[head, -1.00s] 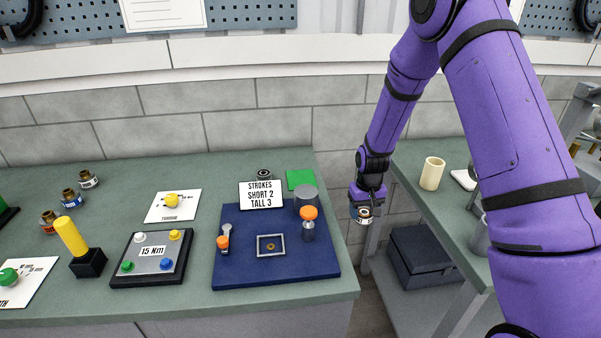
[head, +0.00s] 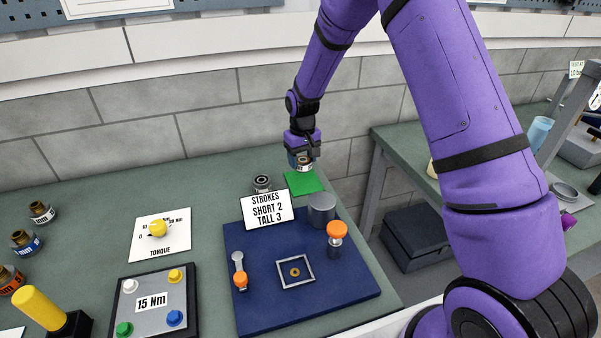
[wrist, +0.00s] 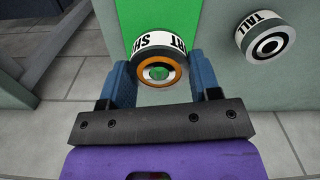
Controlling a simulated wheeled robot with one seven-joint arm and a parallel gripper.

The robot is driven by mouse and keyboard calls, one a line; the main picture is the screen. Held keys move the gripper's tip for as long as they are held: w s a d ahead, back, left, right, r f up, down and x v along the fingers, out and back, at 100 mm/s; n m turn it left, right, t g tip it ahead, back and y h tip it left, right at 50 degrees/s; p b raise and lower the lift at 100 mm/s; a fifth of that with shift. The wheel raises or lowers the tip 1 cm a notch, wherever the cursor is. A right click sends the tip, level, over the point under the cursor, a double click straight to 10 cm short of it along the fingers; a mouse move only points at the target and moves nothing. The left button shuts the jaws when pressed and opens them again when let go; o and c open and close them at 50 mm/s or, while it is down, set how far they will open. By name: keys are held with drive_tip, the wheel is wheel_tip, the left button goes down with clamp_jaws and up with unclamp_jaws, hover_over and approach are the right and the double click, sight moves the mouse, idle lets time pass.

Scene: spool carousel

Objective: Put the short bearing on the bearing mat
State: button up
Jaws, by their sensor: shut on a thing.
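The short bearing (head: 305,164), a ring with a white "SHORT" label and an orange rim, is between the fingers of my gripper (head: 302,154). In the wrist view the bearing (wrist: 148,47) sits between both blue fingertips (wrist: 158,76), its open end facing the camera. The green bearing mat (head: 303,183) lies at the back right of the bench. The bearing is over or near the mat's far part; the wrist view shows the mat (wrist: 150,14) behind it and through its hole. Whether it touches the mat I cannot tell.
A bearing labelled "TALL" (wrist: 266,42) stands left of the mat in the head view (head: 262,183). A "STROKES" sign (head: 266,208), a grey cylinder (head: 321,210) and a blue press board (head: 345,290) are in front. The bench edge and a floor gap lie to the right.

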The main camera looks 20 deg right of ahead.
sight(303, 180)
drive_tip(key=shift+f, duration=2.5)
drive_tip(key=shift+f, duration=0.1)
drive_tip(key=o, duration=1.2)
